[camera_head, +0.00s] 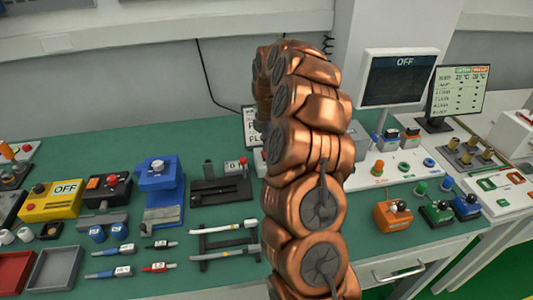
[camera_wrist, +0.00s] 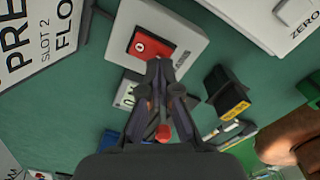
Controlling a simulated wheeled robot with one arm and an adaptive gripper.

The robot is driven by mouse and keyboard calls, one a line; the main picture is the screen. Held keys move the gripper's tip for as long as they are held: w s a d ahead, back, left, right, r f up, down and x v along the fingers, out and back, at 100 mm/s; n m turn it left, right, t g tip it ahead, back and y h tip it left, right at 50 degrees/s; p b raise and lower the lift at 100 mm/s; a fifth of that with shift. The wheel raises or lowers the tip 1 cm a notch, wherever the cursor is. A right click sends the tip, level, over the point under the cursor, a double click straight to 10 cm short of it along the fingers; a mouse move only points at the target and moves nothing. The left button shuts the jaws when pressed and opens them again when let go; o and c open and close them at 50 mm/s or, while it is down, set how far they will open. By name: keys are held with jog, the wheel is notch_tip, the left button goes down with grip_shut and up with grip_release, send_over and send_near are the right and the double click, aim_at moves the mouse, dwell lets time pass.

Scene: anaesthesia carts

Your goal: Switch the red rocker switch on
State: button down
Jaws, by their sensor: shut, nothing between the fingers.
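In the wrist view, the red rocker switch (camera_wrist: 152,46) is set in a light grey box (camera_wrist: 183,47) near the top. A white round mark shows on its face. My gripper (camera_wrist: 160,64) is shut and empty, its fingertips at the lower right edge of the red rocker in the picture. I cannot tell whether they touch it. In the head view, my copper-coloured arm stands in the middle and hides the switch and my gripper. A dark monitor (camera_head: 402,80) at the upper right reads OFF.
In the wrist view, a printed sign (camera_wrist: 38,45) stands left, a black block with a yellow label (camera_wrist: 227,92) right, and a white device (camera_wrist: 285,20) upper right. In the head view, a yellow box (camera_head: 50,201) and a blue device (camera_head: 160,177) sit left on the green bench.

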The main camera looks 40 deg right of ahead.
jog(key=shift+f+b, duration=0.45)
jog(key=shift+f, duration=0.7)
dwell(0.9)
jog(key=shift+r+p, duration=0.8)
jog(key=shift+r, duration=2.7)
